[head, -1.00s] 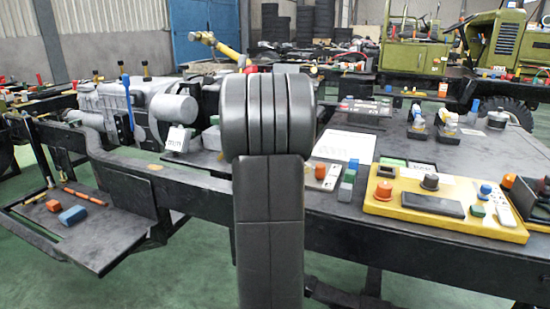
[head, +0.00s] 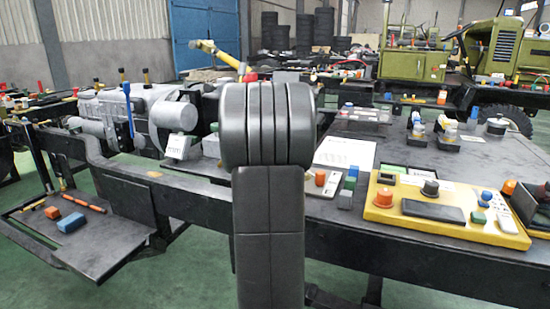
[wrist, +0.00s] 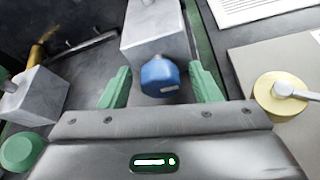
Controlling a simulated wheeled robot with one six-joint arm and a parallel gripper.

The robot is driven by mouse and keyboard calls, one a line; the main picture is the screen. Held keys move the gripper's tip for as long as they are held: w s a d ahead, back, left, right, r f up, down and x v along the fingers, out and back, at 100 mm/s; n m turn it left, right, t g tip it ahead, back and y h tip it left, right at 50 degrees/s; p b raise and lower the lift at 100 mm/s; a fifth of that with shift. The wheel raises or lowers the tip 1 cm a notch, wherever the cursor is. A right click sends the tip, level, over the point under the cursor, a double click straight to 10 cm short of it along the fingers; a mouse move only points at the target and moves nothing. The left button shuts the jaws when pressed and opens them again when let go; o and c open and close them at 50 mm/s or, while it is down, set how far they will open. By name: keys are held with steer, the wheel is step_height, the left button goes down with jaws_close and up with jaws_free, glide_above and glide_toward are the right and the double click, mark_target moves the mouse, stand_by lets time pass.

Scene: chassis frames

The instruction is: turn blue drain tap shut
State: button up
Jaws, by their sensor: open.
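A blue faceted knob (wrist: 159,76), which looks like the blue drain tap, stands out from a grey block (wrist: 157,38) in the wrist view. My gripper (wrist: 159,70) is open, with one green finger to the left of the knob and one to the right. Gaps show on both sides, so the fingers look apart from it. The lower part of the knob is close to my gripper's body. In the head view my own arm fills the middle and hides the gripper. I cannot tell which blue part there is this knob.
In the wrist view a second grey block (wrist: 37,97) and a green round knob (wrist: 21,152) lie left, and a yellow round part (wrist: 280,95) with a metal lever lies right. The head view shows a yellow panel (head: 385,212) on the dark bench and a low shelf (head: 105,250).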

steer(key=p+v, duration=0.3)
steer(key=v, duration=1)
steer(key=shift+s, duration=0.3)
steer(key=b+x, duration=0.3)
steer(key=x, duration=1.1)
steer(key=shift+a+r, duration=0.1)
steer(key=shift+r, duration=0.1)
steer(key=shift+s, duration=0.15)
